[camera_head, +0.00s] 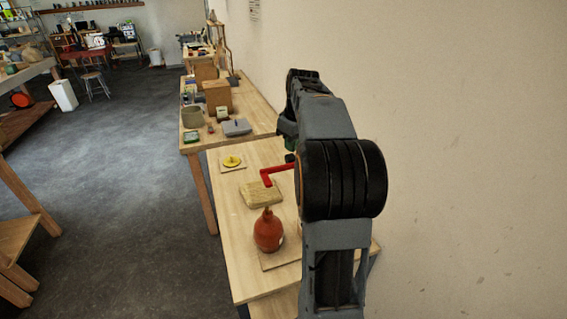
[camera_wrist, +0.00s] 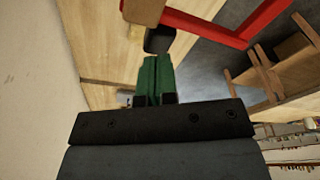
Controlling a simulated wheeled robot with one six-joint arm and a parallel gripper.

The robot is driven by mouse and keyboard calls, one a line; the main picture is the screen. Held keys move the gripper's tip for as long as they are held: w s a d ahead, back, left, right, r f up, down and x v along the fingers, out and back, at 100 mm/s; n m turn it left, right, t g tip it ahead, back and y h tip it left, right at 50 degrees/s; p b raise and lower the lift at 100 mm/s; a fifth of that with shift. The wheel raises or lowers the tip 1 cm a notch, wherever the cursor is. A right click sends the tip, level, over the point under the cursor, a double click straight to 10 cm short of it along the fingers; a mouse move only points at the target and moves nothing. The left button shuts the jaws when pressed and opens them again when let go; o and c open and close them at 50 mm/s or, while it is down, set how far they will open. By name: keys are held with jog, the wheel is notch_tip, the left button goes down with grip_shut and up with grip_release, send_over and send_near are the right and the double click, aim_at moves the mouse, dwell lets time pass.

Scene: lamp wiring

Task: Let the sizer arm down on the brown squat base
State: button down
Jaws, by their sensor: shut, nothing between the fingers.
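The red sizer arm (camera_head: 277,171) is a bent bar above the table in the head view, with a black knob (camera_head: 290,158) at its right end. In the wrist view the red bar (camera_wrist: 208,30) runs across the top, with the black knob (camera_wrist: 158,41) beside it. My gripper (camera_wrist: 158,60) shows green fingers, shut and empty, close to the knob; I cannot tell whether they touch. In the head view my arm hides most of it. The squat red-brown base (camera_head: 268,232) stands upright with a narrow neck, nearer than the red arm and apart from it.
A pale wooden block (camera_head: 261,194) lies below the red arm's left end. A yellow disc (camera_head: 232,161) sits on a small board behind. A farther table holds a wooden box (camera_head: 217,97) and a grey item (camera_head: 237,127). The wall is close on the right; open floor lies left.

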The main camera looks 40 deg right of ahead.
aim_at(293, 157)
jog(key=shift+f, duration=0.15)
jog(key=shift+f+b, duration=2.8)
jog(key=shift+f, duration=0.95)
jog(key=shift+r, duration=0.1)
notch_tip(293, 157, up, 11)
jog(key=p, duration=0.9)
jog(key=shift+p, duration=0.35)
jog(key=shift+f, duration=0.2)
